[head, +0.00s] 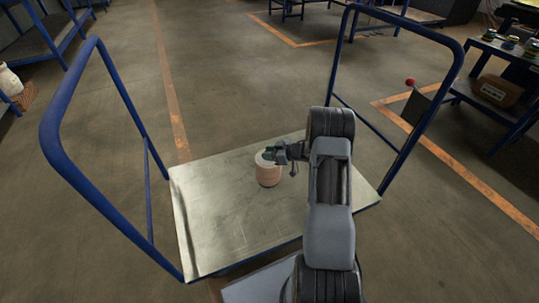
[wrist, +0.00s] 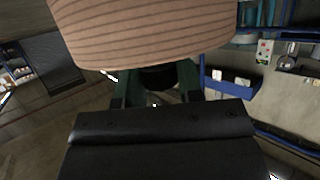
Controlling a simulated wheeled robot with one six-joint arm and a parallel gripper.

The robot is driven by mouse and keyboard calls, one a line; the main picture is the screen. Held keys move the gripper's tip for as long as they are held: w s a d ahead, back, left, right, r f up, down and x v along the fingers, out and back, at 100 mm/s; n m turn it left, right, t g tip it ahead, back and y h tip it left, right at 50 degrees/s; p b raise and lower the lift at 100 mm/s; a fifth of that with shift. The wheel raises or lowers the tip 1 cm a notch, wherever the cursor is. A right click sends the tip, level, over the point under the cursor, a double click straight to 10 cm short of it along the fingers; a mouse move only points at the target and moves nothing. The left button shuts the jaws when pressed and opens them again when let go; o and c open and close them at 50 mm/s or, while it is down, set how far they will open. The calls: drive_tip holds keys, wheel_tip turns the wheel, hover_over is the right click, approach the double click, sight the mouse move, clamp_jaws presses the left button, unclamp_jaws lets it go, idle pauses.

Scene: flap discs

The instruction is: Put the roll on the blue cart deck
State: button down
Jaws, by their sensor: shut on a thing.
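The roll (head: 268,174) is a pinkish-tan cylinder with a pale top, upright over the middle of the cart deck (head: 215,225). In the wrist view the roll (wrist: 150,35) fills the top, showing fine ridges around its side. My gripper (head: 272,154) is shut on the roll near its upper edge, reaching in from the right. The fingertips are partly hidden by the roll in the wrist view. The deck is a flat pale grey-green plate between blue tube frames. I cannot tell whether the roll's base touches it.
A blue tube handle (head: 62,103) rises at the deck's left end and another (head: 413,32) at its right end. The rest of the deck is bare. Beyond it lie open floor with orange lines and, at the right, a blue bench (head: 505,112) with a cardboard box (head: 497,91).

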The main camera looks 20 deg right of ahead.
sight(268, 175)
drive_tip(key=shift+w+d+f, duration=0.1)
drive_tip(key=shift+w+f, duration=0.05)
drive_tip(key=shift+w, duration=0.1)
drive_tip(key=shift+w+f+b, duration=0.1)
drive_tip(key=shift+f+b, duration=1.1)
drive_tip(key=shift+f, duration=0.45)
drive_tip(key=c, duration=0.8)
unclamp_jaws()
drive_tip(key=shift+f, duration=0.1)
